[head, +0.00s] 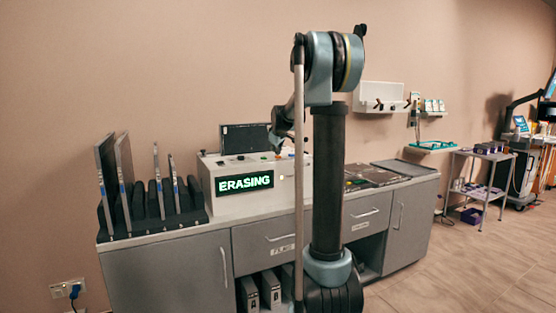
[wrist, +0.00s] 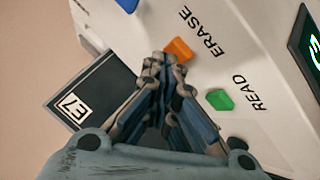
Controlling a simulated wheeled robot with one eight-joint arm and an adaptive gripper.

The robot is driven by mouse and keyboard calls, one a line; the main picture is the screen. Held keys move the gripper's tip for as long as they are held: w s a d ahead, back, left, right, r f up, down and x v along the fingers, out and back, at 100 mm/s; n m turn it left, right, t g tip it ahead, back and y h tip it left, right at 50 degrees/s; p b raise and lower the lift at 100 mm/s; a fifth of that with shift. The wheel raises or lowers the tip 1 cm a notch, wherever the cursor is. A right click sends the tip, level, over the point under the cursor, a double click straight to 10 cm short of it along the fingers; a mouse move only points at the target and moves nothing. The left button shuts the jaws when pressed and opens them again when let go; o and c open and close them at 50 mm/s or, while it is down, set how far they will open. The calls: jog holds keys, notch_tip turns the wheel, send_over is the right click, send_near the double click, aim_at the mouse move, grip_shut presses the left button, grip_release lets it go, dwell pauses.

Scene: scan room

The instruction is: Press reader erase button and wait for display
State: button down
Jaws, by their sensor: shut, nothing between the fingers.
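The reader (head: 228,201) is a white box on the grey counter, and its front display (head: 244,182) reads ERASING in green letters. In the wrist view its top face (wrist: 243,60) carries an orange button (wrist: 178,50) beside the word ERASE and a green button (wrist: 219,99) beside the word READ. My gripper (wrist: 166,62) is shut and empty, with its fingertips at the near edge of the orange button. I cannot tell whether they touch it. In the head view the gripper (head: 277,150) is above the reader's top, partly hidden by my arm.
A black rack (head: 196,212) with upright plates stands left of the reader. A dark plate marked E7 (wrist: 85,100) is at the reader's edge. Right along the counter are dark trays (head: 372,174). A cart (head: 486,157) stands farther right, with open floor in front.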

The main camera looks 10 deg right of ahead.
jog(key=shift+r, duration=0.7)
jog(key=shift+r, duration=2.5)
jog(key=shift+s, duration=0.1)
jog(key=s+f+m+g, duration=0.15)
jog(key=s+f, duration=0.25)
jog(key=s, duration=0.6)
jog(key=s+d+f+m+g, duration=0.15)
jog(key=s+f, duration=0.25)
jog(key=s, duration=0.7)
jog(key=s+a+f+m+g, duration=0.15)
jog(key=s+f, duration=0.25)
jog(key=s, duration=0.6)
jog(key=s+f+m+g, duration=0.1)
jog(key=s+f+m, duration=0.1)
jog(key=s+f, duration=0.7)
jog(key=s+d+f+m+g, duration=0.1)
jog(key=s+f, duration=0.7)
jog(key=s, duration=0.8)
jog(key=shift+f+m, duration=0.4)
jog(key=shift+m, duration=0.25)
jog(key=shift+s+d+g, duration=0.1)
jog(key=shift+g, duration=0.15)
